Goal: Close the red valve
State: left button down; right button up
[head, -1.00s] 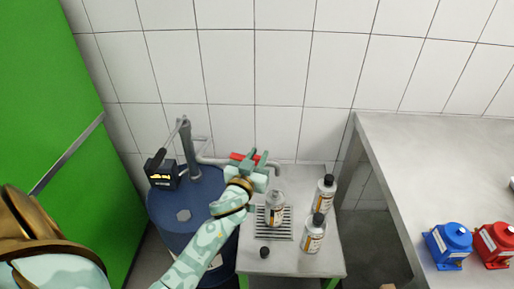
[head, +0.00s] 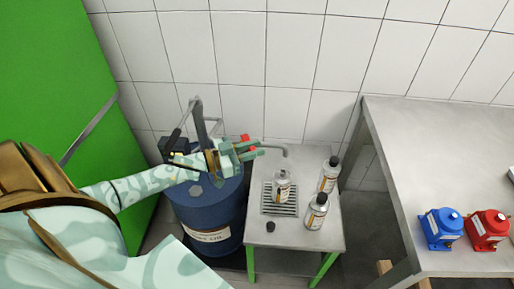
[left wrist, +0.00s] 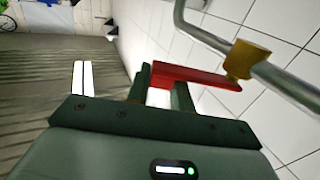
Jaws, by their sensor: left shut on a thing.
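The red valve handle (left wrist: 205,76) is a flat red lever on a yellow-brown valve body (left wrist: 247,60) on a grey pipe (left wrist: 292,85). In the left wrist view, my left gripper (left wrist: 162,88) has one finger on each side of the lever and is shut on it. In the head view, the left gripper (head: 250,151) reaches in from the left above the blue drum, and only small red parts of the handle (head: 245,138) show around its fingers. The valve body is hidden there. My right gripper is not in view.
A blue drum (head: 212,215) with a pump pipe (head: 200,125) stands below my left arm. A small table (head: 300,240) holds several bottles, one on a drain grate (head: 268,204). A blue pump (head: 440,228) and a red pump (head: 487,230) stand on the workbench (head: 425,150).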

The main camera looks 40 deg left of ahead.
pick_arm(q)
jog(key=shift+s+a+m+g+h, duration=0.15)
jog(key=shift+m+g+h, duration=0.15)
jog(key=shift+m+h, duration=0.15)
jog(key=c, duration=1.2)
grip_release()
jog(key=v, duration=1.2)
jog(key=shift+a, duration=0.1)
jog(key=shift+c, duration=0.4)
